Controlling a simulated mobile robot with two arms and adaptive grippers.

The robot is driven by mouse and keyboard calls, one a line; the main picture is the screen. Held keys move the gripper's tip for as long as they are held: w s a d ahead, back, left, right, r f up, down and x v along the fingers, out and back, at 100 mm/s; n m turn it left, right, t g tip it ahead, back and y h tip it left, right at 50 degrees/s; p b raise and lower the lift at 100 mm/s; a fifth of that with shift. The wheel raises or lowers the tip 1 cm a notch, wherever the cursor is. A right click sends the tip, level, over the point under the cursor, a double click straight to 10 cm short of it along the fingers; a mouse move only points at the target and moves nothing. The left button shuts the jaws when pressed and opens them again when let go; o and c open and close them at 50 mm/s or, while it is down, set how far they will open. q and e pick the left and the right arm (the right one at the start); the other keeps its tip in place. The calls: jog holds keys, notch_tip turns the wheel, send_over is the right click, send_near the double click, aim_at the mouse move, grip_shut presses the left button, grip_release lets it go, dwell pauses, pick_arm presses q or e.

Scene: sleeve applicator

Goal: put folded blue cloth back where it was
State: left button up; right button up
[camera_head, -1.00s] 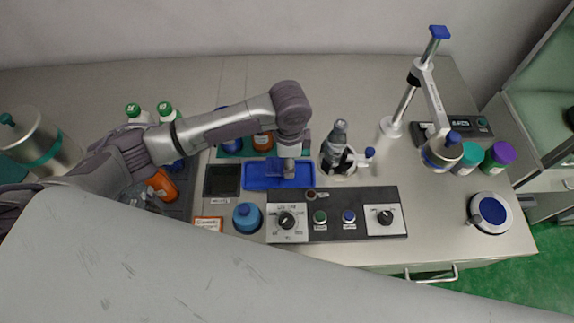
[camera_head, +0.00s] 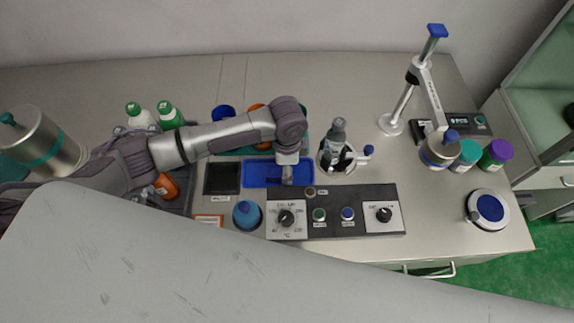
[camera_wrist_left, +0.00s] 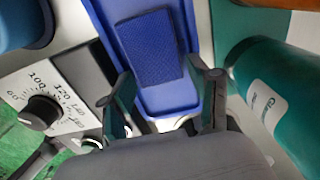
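A blue tray (camera_head: 258,174) lies in the middle of the bench, and it also shows in the left wrist view (camera_wrist_left: 172,98). The folded blue cloth (camera_wrist_left: 150,48) is a dark textured rectangle lying flat in the tray. In the head view I cannot make it out from the tray and my arm. My left gripper (camera_head: 288,178) is over the right part of the tray. In the left wrist view the left gripper (camera_wrist_left: 166,80) has its two fingers apart, near the cloth's lower end, with nothing between them. My right gripper is in neither view.
A control panel (camera_head: 362,219) with knobs lies in front of the tray. A blue bottle (camera_head: 246,215) stands front left of it. A ring holder with a grey bottle (camera_head: 336,138) stands right. A teal bottle (camera_wrist_left: 280,100) is close to the right finger.

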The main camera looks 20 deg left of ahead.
pick_arm(q)
jog(key=shift+r, duration=0.15)
notch_tip(320, 180, up, 12)
jog(key=shift+b, duration=0.4)
dwell(0.5)
